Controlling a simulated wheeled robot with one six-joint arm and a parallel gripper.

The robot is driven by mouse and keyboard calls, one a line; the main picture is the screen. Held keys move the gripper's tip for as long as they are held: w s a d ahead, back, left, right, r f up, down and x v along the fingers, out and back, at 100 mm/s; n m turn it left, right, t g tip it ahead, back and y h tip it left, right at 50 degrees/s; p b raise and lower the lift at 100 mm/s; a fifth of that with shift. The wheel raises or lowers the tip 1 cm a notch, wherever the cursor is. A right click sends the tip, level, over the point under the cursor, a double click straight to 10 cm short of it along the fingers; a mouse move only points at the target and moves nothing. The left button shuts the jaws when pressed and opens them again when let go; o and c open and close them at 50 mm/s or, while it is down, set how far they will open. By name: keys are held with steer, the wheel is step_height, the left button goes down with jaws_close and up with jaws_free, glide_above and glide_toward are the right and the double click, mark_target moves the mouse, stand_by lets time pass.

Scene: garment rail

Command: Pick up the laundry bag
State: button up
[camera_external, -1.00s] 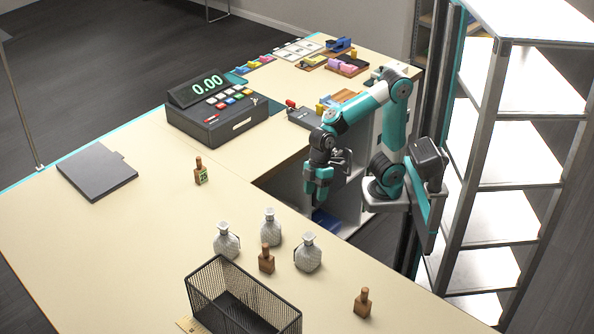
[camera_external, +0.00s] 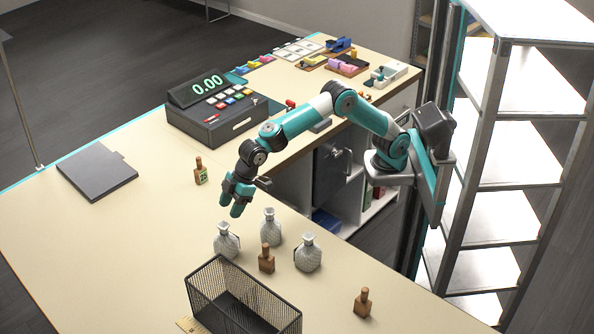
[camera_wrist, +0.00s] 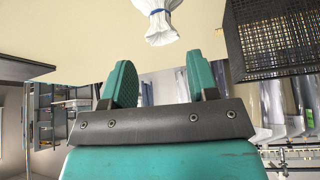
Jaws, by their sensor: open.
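Three whitish, narrow-necked, bag-like things stand on the counter in the outside view: a left one (camera_external: 227,243), a back one (camera_external: 270,230) and a right one (camera_external: 308,256). Which of them is the laundry bag I cannot tell. In the wrist view a white bag with a blue tie (camera_wrist: 158,22) shows at the top, beyond my fingertips and partly cut off by the frame edge. My gripper (camera_external: 236,203) points down over the counter, behind and above the bag-like things. Its two fingers (camera_wrist: 160,82) are apart, with nothing between them.
A black mesh basket (camera_external: 245,300) stands in front of the bag-like things. Small brown bottles stand close by: one (camera_external: 266,260) among them, one (camera_external: 363,304) to the right, one (camera_external: 200,174) farther back. A cash register (camera_external: 212,112) stands behind.

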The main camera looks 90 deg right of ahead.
mark_target(225, 224)
steer(key=p+x, duration=0.2)
steer(key=x, duration=0.7)
steer(key=shift+a+f+p, duration=0.1)
steer(key=shift+f+p, duration=0.15)
steer(key=shift+p, duration=0.05)
steer(key=shift+c, duration=0.5)
jaws_close()
